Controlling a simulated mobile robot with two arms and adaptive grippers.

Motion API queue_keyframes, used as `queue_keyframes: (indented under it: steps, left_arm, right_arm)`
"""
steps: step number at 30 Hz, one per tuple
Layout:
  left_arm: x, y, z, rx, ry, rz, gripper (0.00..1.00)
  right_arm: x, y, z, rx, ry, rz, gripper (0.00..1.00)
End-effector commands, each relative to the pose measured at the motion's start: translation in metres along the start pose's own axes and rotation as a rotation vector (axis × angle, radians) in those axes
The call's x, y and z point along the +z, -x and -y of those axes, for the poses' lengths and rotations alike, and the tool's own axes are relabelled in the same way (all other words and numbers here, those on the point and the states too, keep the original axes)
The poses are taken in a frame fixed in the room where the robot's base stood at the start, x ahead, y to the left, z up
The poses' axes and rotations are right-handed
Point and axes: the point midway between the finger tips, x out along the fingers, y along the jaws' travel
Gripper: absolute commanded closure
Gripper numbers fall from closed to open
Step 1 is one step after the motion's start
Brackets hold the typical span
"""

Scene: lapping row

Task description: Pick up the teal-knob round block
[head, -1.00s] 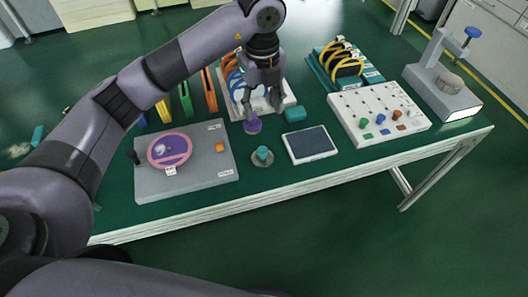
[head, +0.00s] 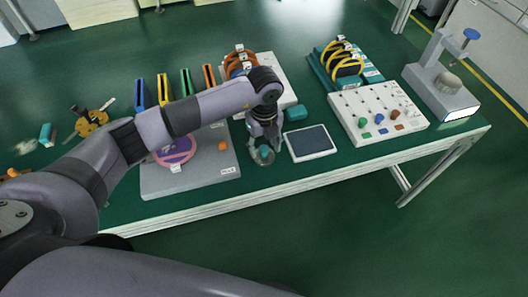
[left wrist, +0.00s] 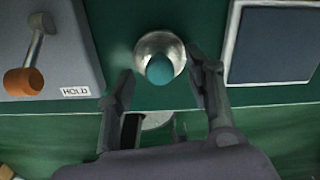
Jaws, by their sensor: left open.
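The teal-knob round block (head: 263,156) stands on the green bench between the grey plate and the dark tablet. In the left wrist view it is a shiny metal disc with a teal knob (left wrist: 160,68), upright, just beyond the fingers. My left gripper (head: 262,147) is open above the block and partly covers it. In the left wrist view the left gripper's fingers (left wrist: 161,73) are spread to either side of the knob, with a gap showing on both sides. I cannot tell how far the fingertips are above the bench. My right gripper is not in view.
A grey plate (head: 205,180) with a pink-rimmed disc (head: 174,150) and an orange-knobbed lever lies to the left. A dark tablet (head: 309,143) lies close on the right. A white board with coloured pieces (head: 378,115) is farther right. The bench's front edge is near the block.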

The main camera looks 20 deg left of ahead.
Motion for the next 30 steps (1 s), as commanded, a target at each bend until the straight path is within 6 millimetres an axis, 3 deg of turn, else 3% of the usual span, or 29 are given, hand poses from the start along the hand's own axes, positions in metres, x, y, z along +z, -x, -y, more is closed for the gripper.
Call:
queue_keyframes:
  steps: [5,12,30]
  left_arm:
    - [-0.001,-0.018,0.0,0.001,-0.002,-0.001,0.52]
    - [0.0,-0.021,0.001,-0.001,-0.002,0.0,0.52]
    - [0.0,-0.02,0.0,-0.001,-0.001,0.0,0.92]
  right_arm:
    - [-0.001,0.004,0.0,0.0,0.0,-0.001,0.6]
    - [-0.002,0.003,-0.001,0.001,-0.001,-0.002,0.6]
    - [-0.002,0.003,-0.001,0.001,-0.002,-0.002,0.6]
